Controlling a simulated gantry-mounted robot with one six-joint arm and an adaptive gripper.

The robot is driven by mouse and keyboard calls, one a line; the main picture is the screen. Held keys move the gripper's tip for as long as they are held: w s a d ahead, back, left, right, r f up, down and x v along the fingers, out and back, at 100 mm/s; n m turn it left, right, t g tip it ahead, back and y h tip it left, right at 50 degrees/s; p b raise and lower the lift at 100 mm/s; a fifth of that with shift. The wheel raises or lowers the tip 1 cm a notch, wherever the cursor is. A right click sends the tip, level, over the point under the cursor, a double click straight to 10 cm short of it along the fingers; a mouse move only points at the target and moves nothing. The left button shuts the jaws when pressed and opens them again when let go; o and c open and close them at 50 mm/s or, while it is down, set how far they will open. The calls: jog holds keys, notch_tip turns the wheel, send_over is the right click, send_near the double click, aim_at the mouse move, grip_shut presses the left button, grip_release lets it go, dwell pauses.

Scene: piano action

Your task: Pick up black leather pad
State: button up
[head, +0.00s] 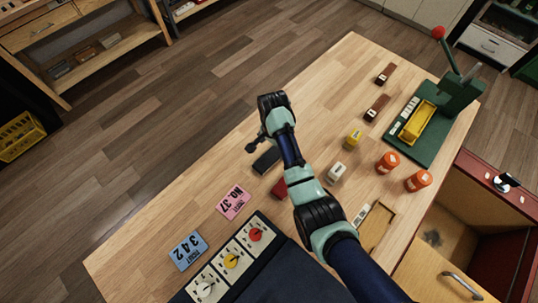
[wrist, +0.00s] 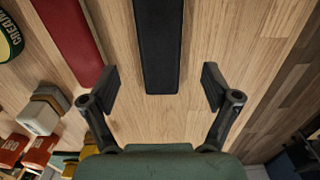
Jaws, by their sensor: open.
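The black leather pad (wrist: 158,45) is a long dark strip lying on the wooden table. In the wrist view it runs from the top edge down to the middle, between my gripper's fingers. In the head view the pad (head: 266,160) lies just below my gripper (head: 256,147), partly beside the arm. My gripper (wrist: 160,87) is open and empty. Its two fingers stand apart on either side of the pad's near end, not touching it. A dark red strip (wrist: 72,38) lies to the left of the pad in the wrist view.
The wooden table (head: 318,95) also holds a pink ticket (head: 233,203), a blue ticket (head: 188,251), a white-topped block (head: 337,172), a yellow block (head: 353,138) and orange jars (head: 388,162). A green press (head: 428,118) stands at the right. The table's far edge is close to the gripper.

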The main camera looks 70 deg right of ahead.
aim_at(272, 155)
notch_tip(272, 155, down, 5)
jog(key=shift+f+b, duration=0.2)
jog(key=shift+b, duration=0.65)
jog(key=shift+r, duration=0.1)
jog(key=c, duration=1.3)
notch_tip(272, 155, up, 20)
jog(key=p, duration=1)
